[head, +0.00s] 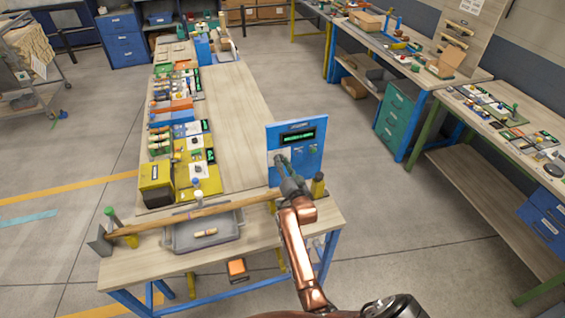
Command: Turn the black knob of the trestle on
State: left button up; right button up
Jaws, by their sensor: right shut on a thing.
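A blue upright panel (312,160) stands on the right edge of the wooden workbench. It carries a dark display (300,140) with green lettering and a pale plate on its left part. My right gripper (281,161) reaches up to the lower left of the panel face, against that plate. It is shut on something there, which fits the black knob. The knob itself is hidden by the fingers, so its angle cannot be told. My left gripper is not in view.
Several coloured parts and a yellow box (156,185) line the bench's left side. Bare wood (235,110) lies behind the panel.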

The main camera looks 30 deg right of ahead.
dwell(0.3)
jog(key=o, duration=1.2)
jog(key=shift+c, duration=0.2)
jog(key=shift+s, duration=0.15)
jog(key=v, duration=0.7)
jog(key=shift+s, duration=0.15)
